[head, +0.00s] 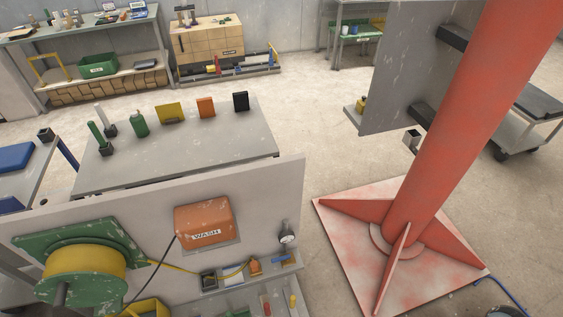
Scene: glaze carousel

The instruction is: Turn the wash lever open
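An orange box labelled WASH (205,224) is mounted on a grey upright panel (274,195) at the lower middle of the head view. A yellow hose (180,268) and a dark cable run below it. A small blue bar (287,259) shows at the panel's lower right, below a round gauge (287,237). I cannot tell whether this bar is the wash lever, and no other lever is clear. Neither of my grippers is in view.
A hose reel (85,270) with a green frame stands at the lower left. A grey table (180,155) with bottles and small panels is behind the panel. A thick red column (430,150) on a square base (345,215) stands at the right. Open floor (310,140) lies between.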

